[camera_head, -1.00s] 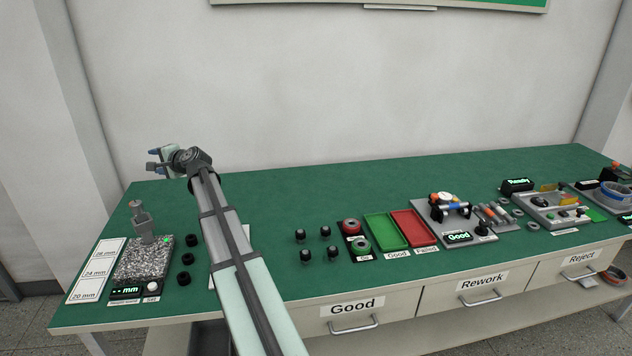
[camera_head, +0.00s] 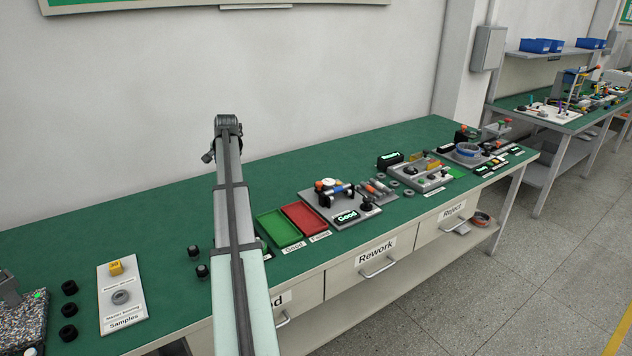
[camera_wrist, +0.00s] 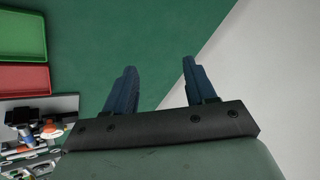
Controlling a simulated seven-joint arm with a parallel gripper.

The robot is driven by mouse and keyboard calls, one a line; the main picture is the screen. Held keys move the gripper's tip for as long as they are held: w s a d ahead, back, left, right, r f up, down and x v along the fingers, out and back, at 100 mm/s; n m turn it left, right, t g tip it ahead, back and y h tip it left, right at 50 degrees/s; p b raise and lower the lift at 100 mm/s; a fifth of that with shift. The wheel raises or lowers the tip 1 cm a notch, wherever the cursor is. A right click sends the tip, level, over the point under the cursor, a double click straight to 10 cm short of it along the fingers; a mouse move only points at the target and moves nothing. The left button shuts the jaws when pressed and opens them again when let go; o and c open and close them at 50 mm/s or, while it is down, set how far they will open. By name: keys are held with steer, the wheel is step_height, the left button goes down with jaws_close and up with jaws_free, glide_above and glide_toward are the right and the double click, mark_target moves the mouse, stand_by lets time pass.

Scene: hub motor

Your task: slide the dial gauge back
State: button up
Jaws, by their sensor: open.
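What looks like the dial gauge (camera_head: 328,185), a small round white face with orange and blue parts beside it, sits on a grey fixture plate (camera_head: 318,207) with a lit "Good" display. The fixture also shows at the lower left of the wrist view, partly cut off, with a white and orange part (camera_wrist: 52,129) on it. My gripper (camera_wrist: 159,66) is open and empty, its two blue fingers apart over bare green bench top and pale wall. It is away from the gauge. In the head view my arm reaches up left of the fixture and hides the fingers.
A green tray (camera_head: 279,231) and a red tray (camera_head: 305,217) lie just left of the fixture. Grey and orange cylindrical parts (camera_head: 378,188) lie to its right, before another station (camera_head: 428,178). The bench top behind the trays is clear. Black knobs and a Samples board (camera_head: 122,303) are at left.

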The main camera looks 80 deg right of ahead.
steer(key=s+d+m+g, duration=0.15)
steer(key=s+d, duration=0.45)
steer(key=s, duration=0.6)
steer(key=m+g+y, duration=0.1)
steer(key=g, duration=0.3)
glide_toward(319, 182)
steer(key=x, duration=0.8)
steer(key=shift+s+f, duration=0.1)
steer(key=shift+f, duration=0.15)
jaws_close()
